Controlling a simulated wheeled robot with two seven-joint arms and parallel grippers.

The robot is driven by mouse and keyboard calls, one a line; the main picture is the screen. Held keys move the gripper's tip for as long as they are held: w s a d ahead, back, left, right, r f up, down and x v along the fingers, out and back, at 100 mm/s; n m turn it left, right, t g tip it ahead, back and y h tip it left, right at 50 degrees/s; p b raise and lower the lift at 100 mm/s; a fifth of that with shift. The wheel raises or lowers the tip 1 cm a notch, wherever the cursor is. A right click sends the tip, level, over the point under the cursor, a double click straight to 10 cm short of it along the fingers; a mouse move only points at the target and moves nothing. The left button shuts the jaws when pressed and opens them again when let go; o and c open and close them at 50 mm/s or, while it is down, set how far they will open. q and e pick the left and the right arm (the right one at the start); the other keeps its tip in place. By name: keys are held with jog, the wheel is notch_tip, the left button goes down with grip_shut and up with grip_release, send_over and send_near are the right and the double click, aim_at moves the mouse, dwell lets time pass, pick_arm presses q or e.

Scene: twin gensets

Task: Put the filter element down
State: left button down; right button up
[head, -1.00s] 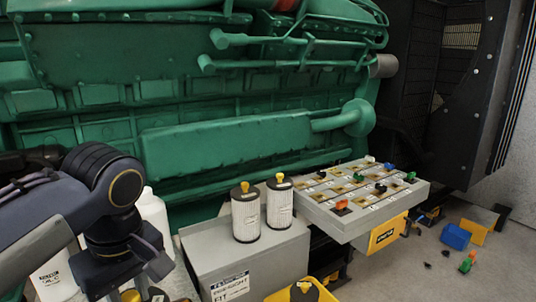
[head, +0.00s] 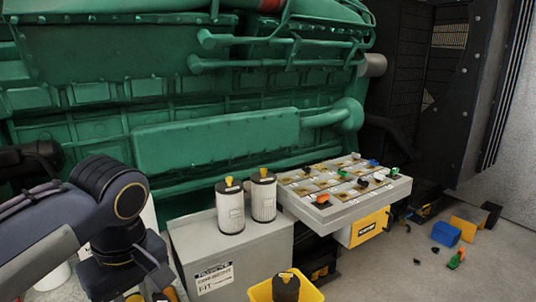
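Two white pleated filter elements with black caps and yellow knobs stand upright side by side on a grey cabinet (head: 190,245): a left one (head: 230,212) and a right one (head: 263,200). A third black-capped top with a yellow knob (head: 286,287) shows inside a yellow bin (head: 256,294) at the bottom edge; its lower part is hidden. My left gripper (head: 150,290) points down at the bottom left, left of the cabinet and apart from the two standing filters. Its fingertips are cut off by the frame, with yellow and orange bits beside them. My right gripper is out of view.
A grey tray (head: 330,222) of small coloured parts sits right of the cabinet, above a yellow-fronted box (head: 362,228). A blue bin (head: 446,233) and loose bits lie on the floor at right. The green engine (head: 215,140) blocks the back.

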pick_arm(q)
jog(key=w+f+m, duration=0.3)
jog(key=f, duration=0.8)
jog(key=w+f+m+h, duration=0.1)
jog(key=w+f+m, duration=0.2)
jog(key=f, duration=0.8)
jog(key=w+f+m, duration=0.4)
jog(key=f, duration=0.7)
jog(key=shift+w+d+f, duration=0.2)
jog(key=shift+d, duration=0.1)
jog(key=shift+t, duration=0.3)
